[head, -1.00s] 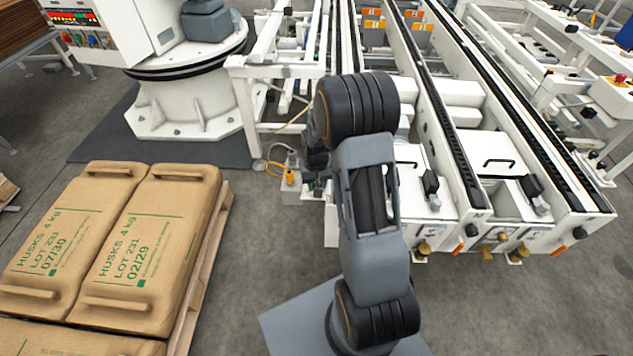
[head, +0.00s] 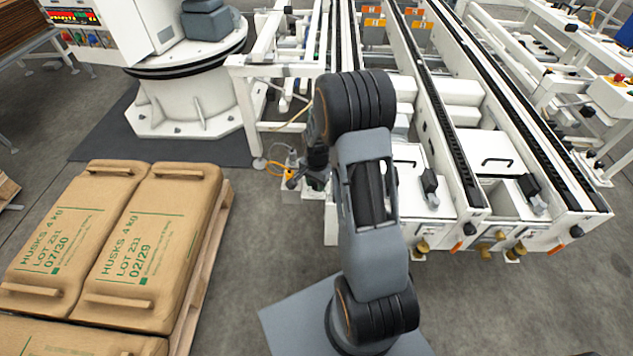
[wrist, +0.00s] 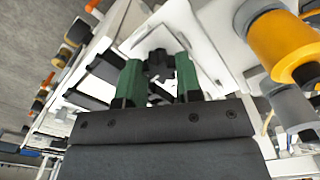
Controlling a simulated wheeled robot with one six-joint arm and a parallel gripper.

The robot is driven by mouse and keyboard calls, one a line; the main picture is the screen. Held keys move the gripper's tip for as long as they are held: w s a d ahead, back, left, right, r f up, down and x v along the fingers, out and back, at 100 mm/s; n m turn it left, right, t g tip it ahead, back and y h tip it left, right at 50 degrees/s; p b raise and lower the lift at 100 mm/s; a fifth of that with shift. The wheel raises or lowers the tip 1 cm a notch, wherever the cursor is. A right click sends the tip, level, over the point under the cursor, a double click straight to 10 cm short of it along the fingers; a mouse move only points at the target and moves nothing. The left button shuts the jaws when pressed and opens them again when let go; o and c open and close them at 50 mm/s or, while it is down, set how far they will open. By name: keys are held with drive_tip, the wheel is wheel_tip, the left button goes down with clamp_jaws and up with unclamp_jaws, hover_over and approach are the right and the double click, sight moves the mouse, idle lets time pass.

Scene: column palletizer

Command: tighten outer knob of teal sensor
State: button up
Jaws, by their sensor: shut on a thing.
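My gripper (wrist: 158,82) shows in the wrist view as a dark body with two green fingers. They are closed around a black lobed knob (wrist: 158,64), one finger on each side. Behind the knob is a white plate. I cannot make out a teal sensor body in either view, so I cannot tell what the knob belongs to. In the head view my gripper (head: 303,180) is a small dark shape left of my arm, low at the near end of the white frame, and the knob is hidden there.
A yellow-orange cylinder (wrist: 281,42) with a dark end stands close on the right in the wrist view. White conveyor rails (head: 520,130) fill the right of the head view. Husk sacks (head: 150,245) lie on a pallet at left. Grey floor (head: 255,245) is clear between.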

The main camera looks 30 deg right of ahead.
drive_tip(key=shift+m, duration=0.6)
drive_tip(key=o, duration=0.7)
drive_tip(key=shift+c, duration=0.2)
wheel_tip(320, 180, up, 14)
drive_tip(key=p, duration=0.2)
drive_tip(key=shift+p, duration=0.35)
drive_tip(key=shift+f, duration=0.1)
